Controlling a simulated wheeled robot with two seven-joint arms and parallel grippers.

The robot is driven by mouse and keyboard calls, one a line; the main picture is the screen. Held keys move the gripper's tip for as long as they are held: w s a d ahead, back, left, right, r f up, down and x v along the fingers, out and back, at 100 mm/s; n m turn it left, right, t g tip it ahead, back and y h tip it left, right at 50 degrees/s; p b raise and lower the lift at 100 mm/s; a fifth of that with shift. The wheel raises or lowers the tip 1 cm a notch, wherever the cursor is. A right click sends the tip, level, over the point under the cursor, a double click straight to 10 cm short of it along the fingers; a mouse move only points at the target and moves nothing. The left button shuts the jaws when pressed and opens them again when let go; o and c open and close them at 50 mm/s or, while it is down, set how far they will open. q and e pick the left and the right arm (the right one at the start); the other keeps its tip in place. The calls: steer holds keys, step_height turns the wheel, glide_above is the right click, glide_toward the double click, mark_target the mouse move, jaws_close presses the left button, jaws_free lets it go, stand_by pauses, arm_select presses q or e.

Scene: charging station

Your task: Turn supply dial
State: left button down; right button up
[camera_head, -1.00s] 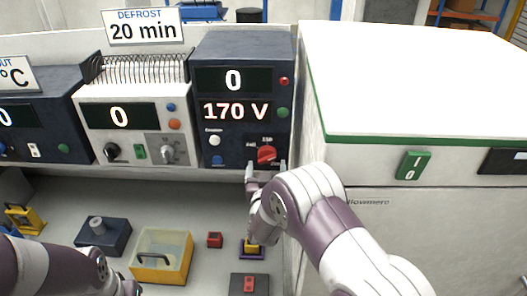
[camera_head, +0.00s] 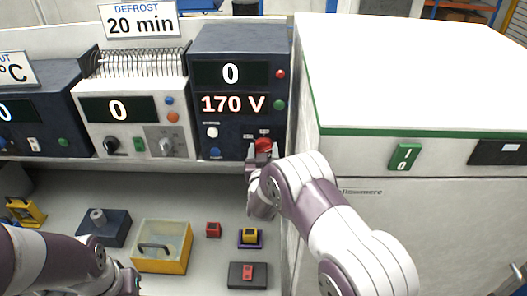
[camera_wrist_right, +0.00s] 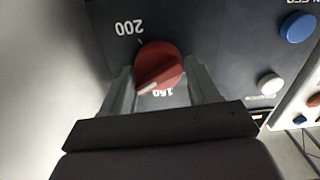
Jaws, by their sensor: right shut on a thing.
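The red supply dial (camera_head: 264,145) is on the lower right of the dark blue supply unit (camera_head: 236,130), whose displays read 0 and 170 V. My right gripper (camera_head: 262,158) is at the dial and partly covers it in the head view. In the right wrist view the red dial (camera_wrist_right: 158,66) sits between the two grey fingers of my right gripper (camera_wrist_right: 160,85), which is shut on it. The dial's white mark points near the 160 label, with 200 at the other side; the picture is upside down. My left arm (camera_head: 60,262) shows at lower left; its fingers cannot be made out.
A white unit (camera_head: 130,130) with a coil on top stands left of the supply unit. A white cabinet with a green switch (camera_head: 404,157) stands close on the right. A yellow clear-lidded box (camera_head: 160,246) and several small blocks lie on the bench below.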

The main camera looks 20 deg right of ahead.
steer(key=shift+f+m+b, duration=0.15)
steer(key=shift+m+b, duration=0.8)
steer(key=shift+b, duration=0.6)
steer(key=shift+f+m+b, duration=0.15)
steer(key=shift+m+b, duration=0.8)
steer(key=shift+b, duration=0.55)
steer(key=shift+d+r+m+b, duration=0.1)
steer(key=shift+r+m+b, duration=0.15)
steer(key=shift+m+b, duration=1)
steer(key=o, duration=1)
steer(key=b+v, duration=0.4)
steer(key=v, duration=0.8)
steer(key=shift+s, duration=0.4)
